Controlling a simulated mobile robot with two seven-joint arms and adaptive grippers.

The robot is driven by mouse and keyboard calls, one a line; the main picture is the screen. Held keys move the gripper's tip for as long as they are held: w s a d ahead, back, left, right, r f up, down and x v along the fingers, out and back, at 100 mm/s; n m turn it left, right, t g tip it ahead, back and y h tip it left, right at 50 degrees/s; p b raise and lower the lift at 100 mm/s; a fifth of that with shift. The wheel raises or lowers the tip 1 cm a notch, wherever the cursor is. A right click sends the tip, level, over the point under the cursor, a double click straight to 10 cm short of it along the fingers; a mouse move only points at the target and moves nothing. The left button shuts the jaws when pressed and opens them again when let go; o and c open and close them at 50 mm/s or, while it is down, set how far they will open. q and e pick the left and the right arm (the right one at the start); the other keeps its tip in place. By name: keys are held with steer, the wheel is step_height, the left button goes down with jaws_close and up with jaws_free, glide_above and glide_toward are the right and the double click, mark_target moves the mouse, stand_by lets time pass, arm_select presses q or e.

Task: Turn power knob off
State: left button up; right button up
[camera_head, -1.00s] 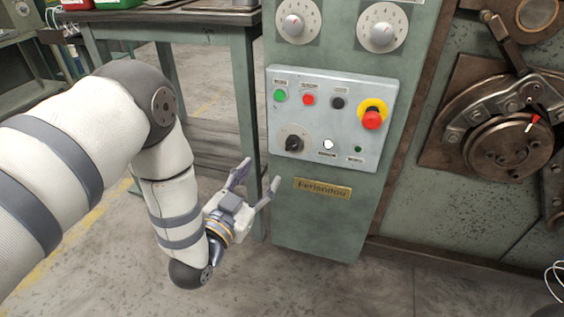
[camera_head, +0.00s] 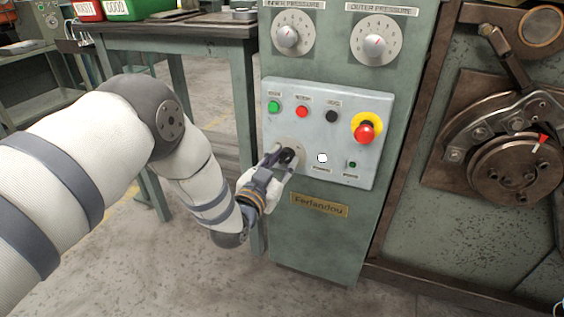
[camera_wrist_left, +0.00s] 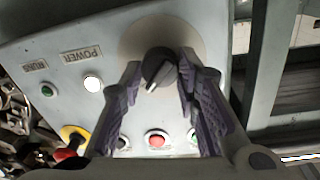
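The black power knob (camera_wrist_left: 159,68) sits on a round pale plate (camera_wrist_left: 135,35) on the light grey control panel (camera_head: 330,125). In the wrist view its white pointer line slants toward the lower left of the picture. My left gripper (camera_head: 290,155) is at the knob, with one dark finger on either side of it. The wrist view shows the left gripper (camera_wrist_left: 160,66) part open, its fingertips close to the knob's sides; firm contact cannot be told.
The panel also has a green button (camera_head: 274,107), a red button (camera_head: 302,112), a black button (camera_head: 331,116) and a red emergency stop (camera_head: 365,132) on yellow. Two pressure dials (camera_head: 376,43) are above. A dark workbench (camera_head: 185,28) stands left, behind my arm.

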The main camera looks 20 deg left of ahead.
arm_select(q)
steer(key=c, duration=0.3)
steer(key=shift+c, duration=0.2)
steer(key=n+p, duration=0.1)
steer(key=n, duration=0.7)
steer(key=shift+f+n+t, duration=0.15)
steer(key=shift+n+t, duration=0.15)
steer(key=shift+n, duration=0.1)
steer(key=n, duration=0.5)
steer(key=shift+f+n+y, duration=0.1)
steer(key=shift+n+y, duration=0.2)
steer(key=shift+y, duration=0.1)
steer(key=shift+d+n+b, duration=0.1)
steer(key=shift+n+b, duration=0.35)
steer(key=shift+n, duration=1.85)
steer(key=o, duration=1.2)
steer(key=shift+c, duration=0.2)
